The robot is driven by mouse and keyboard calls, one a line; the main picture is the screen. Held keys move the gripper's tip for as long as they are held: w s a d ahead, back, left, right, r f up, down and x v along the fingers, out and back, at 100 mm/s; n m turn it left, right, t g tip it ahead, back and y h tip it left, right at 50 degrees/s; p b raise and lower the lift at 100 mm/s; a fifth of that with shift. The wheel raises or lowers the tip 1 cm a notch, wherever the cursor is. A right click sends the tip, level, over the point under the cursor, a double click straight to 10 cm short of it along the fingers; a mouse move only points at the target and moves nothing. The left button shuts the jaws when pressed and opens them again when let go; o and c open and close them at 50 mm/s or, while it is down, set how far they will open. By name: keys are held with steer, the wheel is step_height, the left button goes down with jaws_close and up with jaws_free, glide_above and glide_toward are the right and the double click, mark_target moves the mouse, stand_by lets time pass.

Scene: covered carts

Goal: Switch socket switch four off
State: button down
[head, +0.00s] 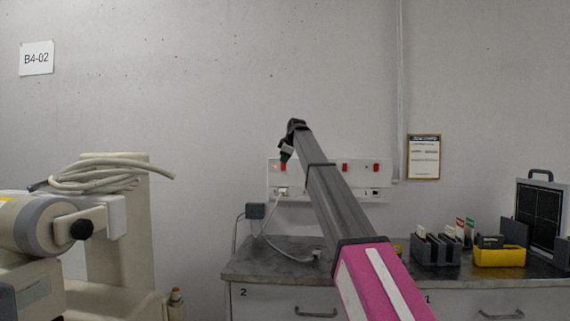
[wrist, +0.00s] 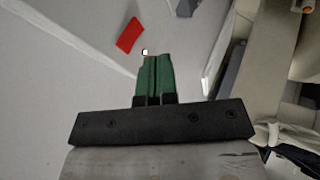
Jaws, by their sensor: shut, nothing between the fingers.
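A white socket panel (head: 272,178) is on the wall above the bench, with red switches in a row. One red switch (head: 283,168) is at its left; two more, a middle one (head: 345,167) and a right one (head: 375,167), are right of my arm. My arm hides part of the panel; I cannot read switch numbers. My gripper (head: 285,157) is shut and empty, in front of the panel by the left switch. In the wrist view its green fingertips (wrist: 154,58) are together, below and right of a red switch (wrist: 130,35), apart from it in the picture. Contact is unclear.
A plug (head: 282,191) sits in the left socket, with cables to a dark adapter (head: 255,211). The bench (head: 285,262) holds organizers (head: 436,250) and a yellow bin (head: 499,257) at right. A pale machine (head: 120,220) with coiled hoses stands left.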

steer(key=v, duration=0.8)
steer(key=shift+w+r, duration=0.2)
steer(key=shift+w, duration=0.05)
steer(key=shift+a, duration=0.1)
